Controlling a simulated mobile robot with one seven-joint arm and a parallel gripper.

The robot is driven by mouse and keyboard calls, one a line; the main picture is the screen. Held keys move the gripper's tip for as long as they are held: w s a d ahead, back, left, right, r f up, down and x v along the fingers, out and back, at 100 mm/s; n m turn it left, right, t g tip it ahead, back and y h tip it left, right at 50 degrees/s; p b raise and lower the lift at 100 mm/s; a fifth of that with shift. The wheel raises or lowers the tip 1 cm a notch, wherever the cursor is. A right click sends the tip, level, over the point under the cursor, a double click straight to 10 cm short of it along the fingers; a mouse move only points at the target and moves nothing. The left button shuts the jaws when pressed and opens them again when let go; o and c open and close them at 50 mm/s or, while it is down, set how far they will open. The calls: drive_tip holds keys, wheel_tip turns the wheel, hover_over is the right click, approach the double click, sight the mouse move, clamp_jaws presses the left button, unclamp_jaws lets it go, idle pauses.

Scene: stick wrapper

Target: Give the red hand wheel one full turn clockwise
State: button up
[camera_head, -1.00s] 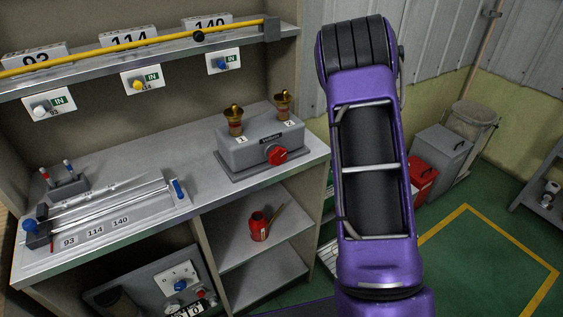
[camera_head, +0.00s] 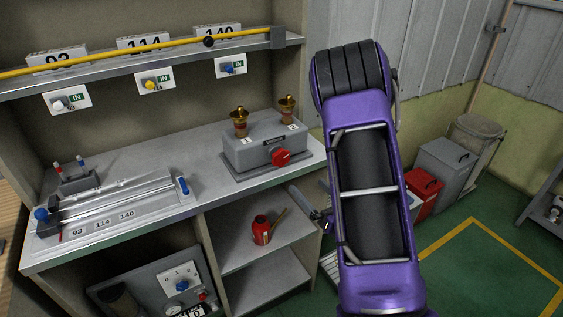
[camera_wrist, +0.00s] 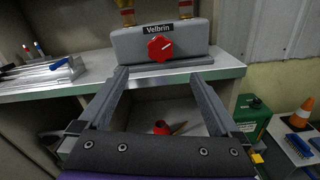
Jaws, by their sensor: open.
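The red hand wheel (camera_head: 281,157) is on the front of a grey box (camera_head: 248,157), which stands on the workbench. In the wrist view the wheel (camera_wrist: 160,48) is upper centre, with a white mark on its face, under the label "Velbrin". My gripper (camera_wrist: 158,75) is open and empty, its two long fingers pointing towards the box. The fingertips appear below the wheel, one to each side, apart from it. In the head view part of my gripper (camera_head: 304,200) shows beside the bench's front right edge; my purple arm hides the rest.
Two brass fittings (camera_head: 239,121) stand on the box. A measuring fixture (camera_head: 115,207) lies on the bench at left. A red can (camera_head: 261,230) stands on the shelf below. The bench's front edge (camera_wrist: 235,72) lies close to my fingers.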

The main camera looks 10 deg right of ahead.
sight(282, 158)
drive_tip(key=b+x, duration=0.7)
drive_tip(key=x, duration=0.8)
drive_tip(key=shift+w+a+b, duration=0.1)
drive_tip(key=shift+w+b, duration=0.15)
drive_tip(key=shift+b, duration=0.1)
drive_tip(key=c, duration=1.4)
drive_tip(key=shift+m, duration=0.3)
